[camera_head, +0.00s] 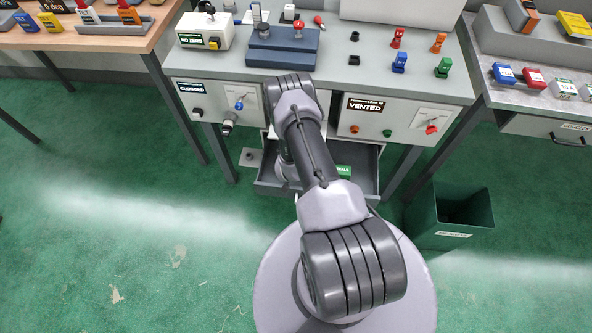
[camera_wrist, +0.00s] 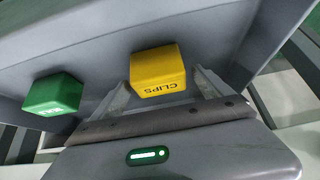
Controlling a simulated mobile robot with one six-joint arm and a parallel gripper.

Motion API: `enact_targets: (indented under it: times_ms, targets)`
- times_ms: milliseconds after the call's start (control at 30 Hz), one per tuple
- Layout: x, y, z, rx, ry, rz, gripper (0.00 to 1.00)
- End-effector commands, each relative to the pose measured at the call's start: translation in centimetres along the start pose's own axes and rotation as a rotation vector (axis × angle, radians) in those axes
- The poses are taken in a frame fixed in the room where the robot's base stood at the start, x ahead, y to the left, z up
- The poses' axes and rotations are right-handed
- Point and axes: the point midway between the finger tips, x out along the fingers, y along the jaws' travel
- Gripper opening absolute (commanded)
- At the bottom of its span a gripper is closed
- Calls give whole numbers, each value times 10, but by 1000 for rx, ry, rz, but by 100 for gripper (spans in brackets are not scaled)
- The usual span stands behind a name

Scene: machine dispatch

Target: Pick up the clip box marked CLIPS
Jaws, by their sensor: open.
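The yellow clip box (camera_wrist: 158,66) marked CLIPS lies in a grey drawer in the wrist view, its lettering upside down there. My gripper (camera_wrist: 162,80) is open, with one pale finger showing on each side of the box's near end. I cannot tell how far down the fingers reach beside it, and no grip on it shows. In the head view my arm hides the yellow box and most of my gripper.
A green box (camera_wrist: 53,94) lies left of the yellow one; it also shows in the head view (camera_head: 343,171). The open drawer (camera_head: 268,188) sits under the bench, its walls close around my gripper. A dark green bin (camera_head: 424,220) stands to the right.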

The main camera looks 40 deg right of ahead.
Motion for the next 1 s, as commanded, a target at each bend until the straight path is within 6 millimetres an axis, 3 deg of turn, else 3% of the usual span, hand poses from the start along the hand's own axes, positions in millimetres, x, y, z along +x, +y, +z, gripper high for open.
enact_targets:
  times_ms: [200,500,567,833,1000]
  targets:
    - [1,0,-1,0,0,0,89]
    - [0,0,-1,0,0,0,30]
    - [0,0,-1,0,0,0,22]
    - [-4,0,-2,-1,0,0,22]
    - [-30,0,-16,0,2,0,22]
